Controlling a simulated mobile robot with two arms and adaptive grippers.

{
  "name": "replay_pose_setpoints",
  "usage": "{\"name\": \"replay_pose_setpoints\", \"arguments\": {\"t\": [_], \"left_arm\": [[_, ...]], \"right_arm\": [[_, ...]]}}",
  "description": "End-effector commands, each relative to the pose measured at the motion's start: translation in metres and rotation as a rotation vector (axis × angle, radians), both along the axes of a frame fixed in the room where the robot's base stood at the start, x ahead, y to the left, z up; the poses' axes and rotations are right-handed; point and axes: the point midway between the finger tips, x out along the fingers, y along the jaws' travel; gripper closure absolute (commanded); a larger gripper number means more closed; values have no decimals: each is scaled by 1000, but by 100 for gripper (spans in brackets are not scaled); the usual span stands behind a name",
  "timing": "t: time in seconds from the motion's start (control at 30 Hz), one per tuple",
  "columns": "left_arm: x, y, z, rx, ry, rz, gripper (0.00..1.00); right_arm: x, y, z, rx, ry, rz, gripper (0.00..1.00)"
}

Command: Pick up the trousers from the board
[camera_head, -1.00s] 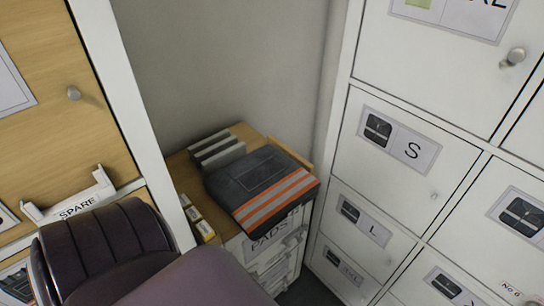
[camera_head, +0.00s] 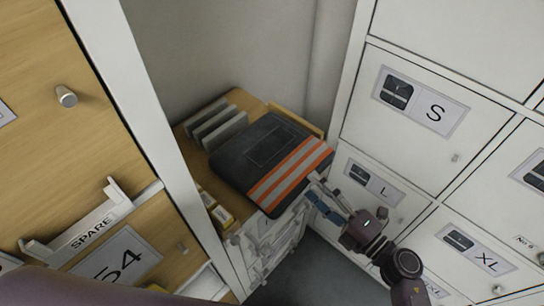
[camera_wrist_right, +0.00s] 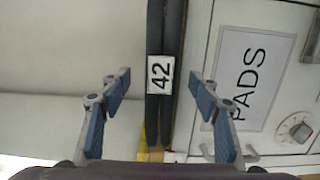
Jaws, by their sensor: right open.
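The trousers (camera_head: 250,158) are a dark folded bundle with orange and grey stripes, lying on top of a low cabinet in the head view. In the right wrist view their folded edge (camera_wrist_right: 167,30) runs upright with a white "42" label. The board under them is mostly hidden; a wooden strip (camera_head: 297,119) shows behind them. My right gripper (camera_head: 318,198) is open at their front striped edge. In the wrist view its fingers (camera_wrist_right: 158,88) stand apart on either side of the edge, not closed on it. My left gripper is not in view.
The low cabinet has a "PADS" label (camera_wrist_right: 250,80) and a round knob (camera_wrist_right: 296,130) near my right finger. Grey upright items (camera_head: 217,125) and small yellow boxes (camera_head: 216,211) stand beside the trousers. White lockers (camera_head: 430,130) close off the right, wooden lockers (camera_head: 60,130) the left.

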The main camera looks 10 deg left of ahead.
Motion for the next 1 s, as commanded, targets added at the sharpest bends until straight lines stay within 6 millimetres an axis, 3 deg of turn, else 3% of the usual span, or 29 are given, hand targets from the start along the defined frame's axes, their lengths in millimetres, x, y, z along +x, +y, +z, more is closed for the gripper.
{"name": "replay_pose_setpoints", "arguments": {"t": [0.3, 0.63, 1.0], "left_arm": [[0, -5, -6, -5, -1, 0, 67], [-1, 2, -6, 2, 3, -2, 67], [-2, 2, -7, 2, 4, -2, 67]], "right_arm": [[34, 30, 0, 3, 0, -1, 44], [40, 36, 0, 1, 3, -2, 44], [39, 35, 0, 1, 3, -2, 83]]}}
